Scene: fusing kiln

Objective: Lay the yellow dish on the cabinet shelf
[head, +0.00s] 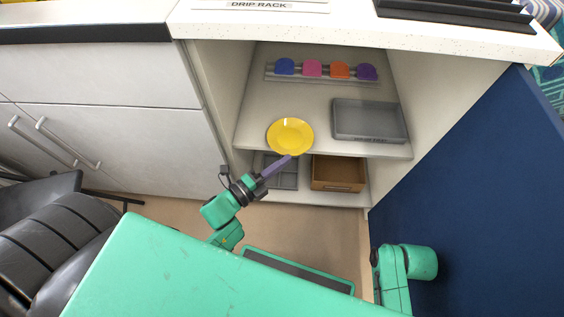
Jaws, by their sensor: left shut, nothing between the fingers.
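The yellow dish (290,136) is on the left front of the cabinet's upper shelf (240,133), close to the shelf's front edge. My left gripper (285,160) is just in front of and below the dish, its fingers shut with nothing between them. Its tips appear very near the dish's front rim; I cannot tell whether they touch. My right arm is at the lower right, in front of the blue panel, and its gripper does not show.
A rack of coloured pieces (323,72) is at the back. A brown box (338,173) and a grey divided tray (283,178) are on the lower shelf. A blue panel (455,170) stands at right.

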